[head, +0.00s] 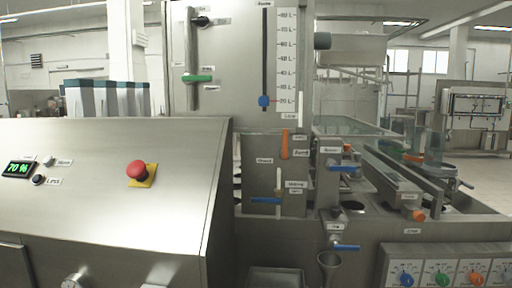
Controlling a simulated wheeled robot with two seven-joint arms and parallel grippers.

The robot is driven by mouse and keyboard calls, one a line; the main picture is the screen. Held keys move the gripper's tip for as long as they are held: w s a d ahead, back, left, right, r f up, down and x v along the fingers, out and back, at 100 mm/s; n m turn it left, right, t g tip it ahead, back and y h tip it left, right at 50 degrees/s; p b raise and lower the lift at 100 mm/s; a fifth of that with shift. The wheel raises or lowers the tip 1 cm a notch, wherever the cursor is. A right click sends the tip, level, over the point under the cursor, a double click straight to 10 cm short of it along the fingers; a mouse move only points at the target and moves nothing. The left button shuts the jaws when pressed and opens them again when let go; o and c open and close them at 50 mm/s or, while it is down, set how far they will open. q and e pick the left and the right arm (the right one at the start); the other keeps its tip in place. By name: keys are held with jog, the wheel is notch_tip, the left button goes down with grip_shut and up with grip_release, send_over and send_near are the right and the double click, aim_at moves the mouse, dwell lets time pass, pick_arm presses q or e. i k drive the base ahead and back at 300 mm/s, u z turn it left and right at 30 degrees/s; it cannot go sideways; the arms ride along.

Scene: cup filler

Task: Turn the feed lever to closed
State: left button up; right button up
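An orange lever (284,144) stands upright on the front of the filler. A blue lever (266,201) lies horizontal on the panel below it. Two more blue levers, an upper one (343,168) and a lower one (346,247), stick out to the right on valves. Neither of my grippers is in view.
A sloped steel console (110,190) fills the left, with a red emergency button (137,170) and a 70 % display (18,169). A scale with a blue slider (264,101) is on the column.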

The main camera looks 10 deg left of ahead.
aim_at(284, 155)
jog(key=i, duration=0.5)
jog(key=u, duration=1.05)
